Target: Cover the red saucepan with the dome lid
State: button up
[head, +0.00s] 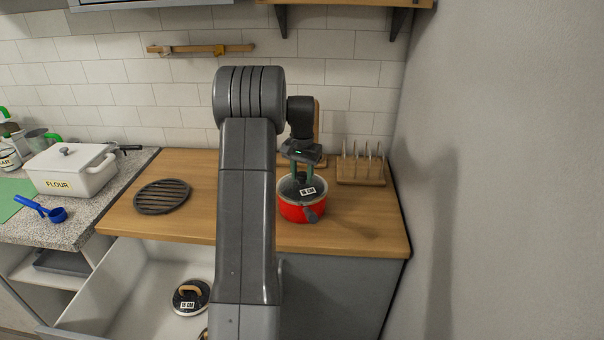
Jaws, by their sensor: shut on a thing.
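The red saucepan (299,214) stands on the right part of the wooden counter, with a short dark handle pointing toward the front. A dark dome lid (288,188) with a white label reading what looks like "16 CM" is over the saucepan's mouth. I cannot tell whether it rests fully on the rim. My gripper (302,172) points down from above and is shut on the lid's top. The knob between the fingers is hidden or too small to make out.
A wooden rack (361,172) stands close right of the saucepan, near the wall. A round dark trivet (162,196) lies left. An open drawer (120,280) below holds another labelled lid (190,297). A white flour box (72,170) and blue scoop (57,214) are far left.

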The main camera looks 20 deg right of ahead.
jog(key=o, duration=1.2)
jog(key=shift+o, duration=0.2)
jog(key=shift+r, duration=0.1)
notch_tip(320, 180, up, 14)
jog(key=b, duration=0.1)
jog(key=shift+f, duration=0.3)
notch_tip(320, 180, down, 13)
jog(key=shift+f+p, duration=0.1)
jog(key=shift+p, duration=0.3)
